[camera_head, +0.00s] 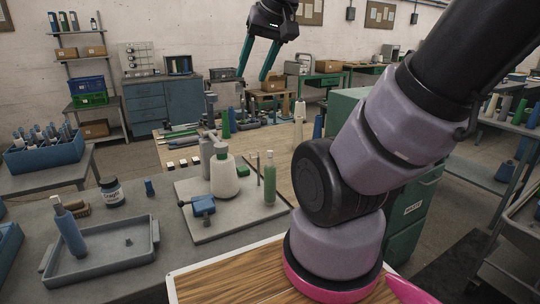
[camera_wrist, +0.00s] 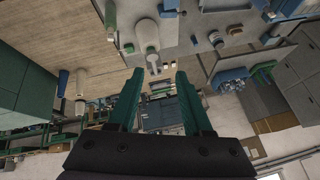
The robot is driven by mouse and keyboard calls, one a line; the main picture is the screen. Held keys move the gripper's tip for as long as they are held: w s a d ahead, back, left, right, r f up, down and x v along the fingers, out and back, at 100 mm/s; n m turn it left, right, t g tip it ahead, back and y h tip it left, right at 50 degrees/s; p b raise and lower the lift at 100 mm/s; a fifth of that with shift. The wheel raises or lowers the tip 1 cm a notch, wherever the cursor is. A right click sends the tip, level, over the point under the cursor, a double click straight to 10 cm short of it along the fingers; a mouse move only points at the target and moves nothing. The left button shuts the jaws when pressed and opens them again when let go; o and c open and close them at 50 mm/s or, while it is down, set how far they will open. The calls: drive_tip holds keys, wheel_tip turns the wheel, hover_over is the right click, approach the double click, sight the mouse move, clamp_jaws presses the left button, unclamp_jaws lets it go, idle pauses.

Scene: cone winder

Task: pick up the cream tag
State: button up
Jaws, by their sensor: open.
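My gripper (camera_head: 253,76) is raised high at the top of the head view, with its two green fingers apart and nothing between them. In the wrist view, the open fingers (camera_wrist: 156,82) point toward the worktables below. I cannot pick out the cream tag for certain. A row of small pale and dark pieces (camera_head: 183,163) lies at the left side of the wooden tabletop, too small to tell apart. The gripper is well above and apart from everything on the tables.
A grey board (camera_head: 215,230) holds a cream cone (camera_head: 223,176), a blue clamp (camera_head: 203,205) and a green spool (camera_head: 270,184). A grey tray (camera_head: 100,265) with a blue spool (camera_head: 70,230) is at front left, near a dark jar (camera_head: 112,191). A green cabinet (camera_head: 410,215) stands right.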

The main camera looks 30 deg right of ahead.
drive_tip(key=w+d+f+n+g+h, duration=0.1)
drive_tip(key=w+d+f+n+g, duration=0.15)
drive_tip(key=w+n, duration=0.2)
drive_tip(key=w+d+f+n+g, duration=0.1)
drive_tip(key=w+d+f+n, duration=0.25)
drive_tip(key=w, duration=0.25)
drive_tip(key=n+g+y, duration=0.1)
drive_tip(key=n+g, duration=0.1)
drive_tip(key=n, duration=0.5)
approach(270, 151)
drive_tip(key=f, duration=0.5)
drive_tip(key=w+a+f, duration=0.1)
drive_tip(key=f, duration=0.2)
drive_tip(key=shift+f, duration=0.35)
clamp_jaws()
